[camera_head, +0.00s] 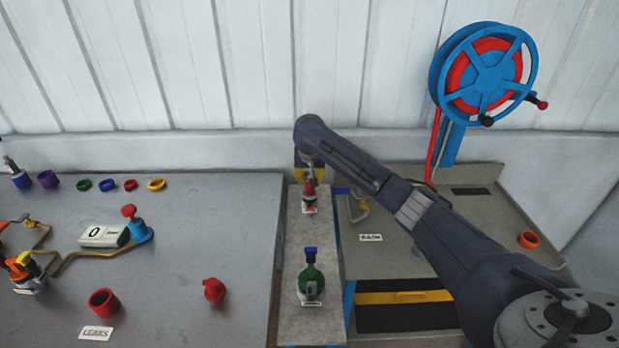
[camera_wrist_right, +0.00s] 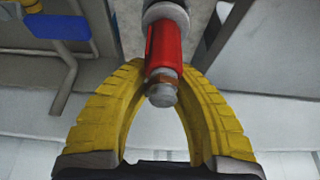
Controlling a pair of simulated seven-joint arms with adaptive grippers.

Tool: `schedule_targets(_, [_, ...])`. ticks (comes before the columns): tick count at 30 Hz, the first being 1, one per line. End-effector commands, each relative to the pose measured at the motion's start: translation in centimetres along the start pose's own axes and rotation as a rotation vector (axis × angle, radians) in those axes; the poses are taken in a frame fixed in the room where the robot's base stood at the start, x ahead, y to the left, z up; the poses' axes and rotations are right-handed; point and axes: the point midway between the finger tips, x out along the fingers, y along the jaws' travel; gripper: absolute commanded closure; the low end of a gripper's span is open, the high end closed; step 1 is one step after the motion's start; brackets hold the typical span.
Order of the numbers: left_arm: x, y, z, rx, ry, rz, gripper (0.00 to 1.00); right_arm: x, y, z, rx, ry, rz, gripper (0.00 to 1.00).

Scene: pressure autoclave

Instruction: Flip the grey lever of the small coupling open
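A small red fitting (camera_head: 309,188) stands at the far end of the narrow grey ledge, with a label in front of it. In the right wrist view the red body (camera_wrist_right: 165,42) has a brown ring and a grey bolt-like end. My right gripper (camera_head: 311,172) is above it, its yellow fingers (camera_wrist_right: 164,72) arching to either side of the red body. Their tips are partly hidden behind it, so I cannot tell whether they touch it. My left gripper is out of view.
A grey table (camera_head: 190,240) on the left holds a red cup (camera_head: 103,302), coloured rings and a gauge (camera_head: 104,236). A blue hand wheel (camera_head: 487,75) stands at the back right. A bent metal pipe (camera_head: 357,208) is just right of the ledge.

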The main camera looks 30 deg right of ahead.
Motion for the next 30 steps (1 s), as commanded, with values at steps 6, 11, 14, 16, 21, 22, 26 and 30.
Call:
schedule_targets(6, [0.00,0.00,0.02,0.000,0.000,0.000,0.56,-0.01,0.00,-0.01,0.000,0.000,0.000,1.00])
schedule_targets(11, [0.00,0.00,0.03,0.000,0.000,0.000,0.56,-0.03,0.01,-0.03,0.000,0.001,0.000,1.00])
schedule_targets(14, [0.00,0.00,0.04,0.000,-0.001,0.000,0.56,-0.04,0.01,-0.06,0.001,0.001,0.000,1.00])
schedule_targets(16, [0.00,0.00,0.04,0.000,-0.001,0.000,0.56,-0.06,0.02,-0.07,0.001,0.002,0.000,1.00])
schedule_targets(21, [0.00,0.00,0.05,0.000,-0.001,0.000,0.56,-0.09,0.02,-0.11,0.001,0.002,0.000,1.00])
schedule_targets(22, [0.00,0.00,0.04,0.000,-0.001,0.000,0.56,-0.09,0.02,-0.11,0.001,0.003,0.000,1.00])
schedule_targets(26, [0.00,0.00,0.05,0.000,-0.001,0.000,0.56,-0.10,0.02,-0.19,0.002,-0.001,0.000,1.00])
schedule_targets(30, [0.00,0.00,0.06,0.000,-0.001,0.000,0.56,0.06,0.02,-0.65,0.004,-0.046,0.003,1.00])
